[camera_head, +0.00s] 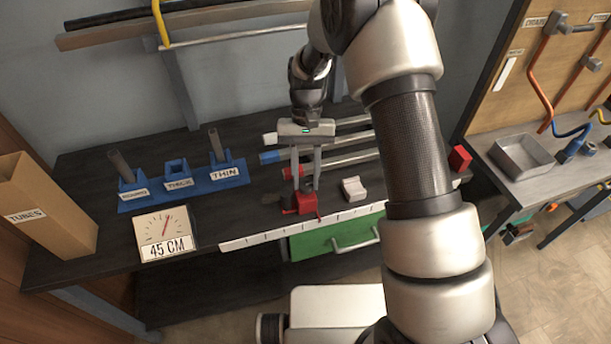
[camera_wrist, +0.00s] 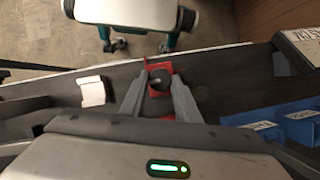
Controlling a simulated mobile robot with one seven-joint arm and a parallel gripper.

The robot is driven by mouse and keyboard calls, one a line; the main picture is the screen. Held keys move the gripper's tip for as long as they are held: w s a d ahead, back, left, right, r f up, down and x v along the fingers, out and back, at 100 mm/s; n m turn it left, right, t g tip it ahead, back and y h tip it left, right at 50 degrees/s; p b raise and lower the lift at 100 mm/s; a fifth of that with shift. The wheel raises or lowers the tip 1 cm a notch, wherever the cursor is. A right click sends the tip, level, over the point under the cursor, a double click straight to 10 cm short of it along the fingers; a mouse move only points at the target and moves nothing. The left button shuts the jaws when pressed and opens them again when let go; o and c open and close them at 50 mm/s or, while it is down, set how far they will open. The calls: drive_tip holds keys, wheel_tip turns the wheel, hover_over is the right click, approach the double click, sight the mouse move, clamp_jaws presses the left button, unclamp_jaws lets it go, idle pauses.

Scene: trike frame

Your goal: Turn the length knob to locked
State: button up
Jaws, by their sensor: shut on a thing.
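A red block (camera_head: 305,204) sits at the ruler strip on the bench's front edge; the red block also shows in the wrist view (camera_wrist: 167,67). A dark round knob (camera_wrist: 159,86) with a pale pointer sits on it. My gripper (camera_head: 306,186) points down over the red block. In the wrist view, the two grey fingers of my gripper (camera_wrist: 159,92) stand on either side of the knob and are shut on it. I cannot read any locked mark, so I cannot tell the knob's setting.
A dial sign (camera_head: 165,234) reading 45 CM stands left. A pale block (camera_head: 354,189) lies just right of the red block. Tubes with red and blue ends lie behind. A blue rack (camera_head: 185,188) and cardboard tube box (camera_head: 42,205) stand left. A green drawer (camera_head: 335,238) is below.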

idle(0.4)
drive_tip(key=o, duration=1)
